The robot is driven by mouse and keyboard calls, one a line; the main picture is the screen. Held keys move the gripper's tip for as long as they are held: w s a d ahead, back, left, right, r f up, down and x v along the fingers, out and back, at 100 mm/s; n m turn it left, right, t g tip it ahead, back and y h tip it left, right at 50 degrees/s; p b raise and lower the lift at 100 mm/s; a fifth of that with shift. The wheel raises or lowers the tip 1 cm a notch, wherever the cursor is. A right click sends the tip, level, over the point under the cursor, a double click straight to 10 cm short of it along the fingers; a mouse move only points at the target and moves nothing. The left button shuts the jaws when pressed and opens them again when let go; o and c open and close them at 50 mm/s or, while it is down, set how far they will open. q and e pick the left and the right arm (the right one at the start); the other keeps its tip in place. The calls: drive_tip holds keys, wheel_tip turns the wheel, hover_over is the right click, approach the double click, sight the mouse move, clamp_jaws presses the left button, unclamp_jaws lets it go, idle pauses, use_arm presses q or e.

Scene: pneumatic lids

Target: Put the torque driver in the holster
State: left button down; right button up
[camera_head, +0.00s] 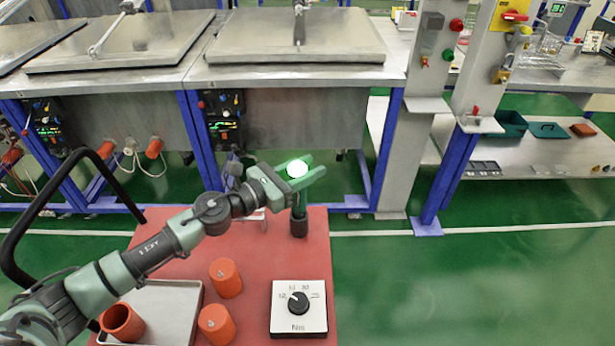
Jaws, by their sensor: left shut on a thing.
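My left gripper (308,172) is over the far right part of the red work surface, its green fingers pointing right. It is shut on an upright green and dark torque driver (299,208), which hangs or stands just below the fingers. The driver's lower end is a dark round piece near the red surface; I cannot tell whether that is its own base or a separate socket. No holster can be made out for certain. My right gripper is not in view.
The red surface (275,258) also bears two orange cylinders (226,278) (216,325), a grey tray (182,310) and a white dial box marked Nm (312,318). Steel benches (295,36) with blue legs stand behind. Green floor (450,290) is clear at right.

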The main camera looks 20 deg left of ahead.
use_arm(q)
drive_tip(key=shift+f, duration=0.55)
drive_tip(key=shift+f+b, duration=0.2)
drive_tip(key=shift+b, duration=0.1)
drive_tip(key=c, duration=1)
unclamp_jaws()
drive_tip(key=shift+o, duration=0.2)
drive_tip(key=b+v, duration=0.4)
drive_tip(key=v, duration=0.8)
drive_tip(key=shift+b, duration=0.3)
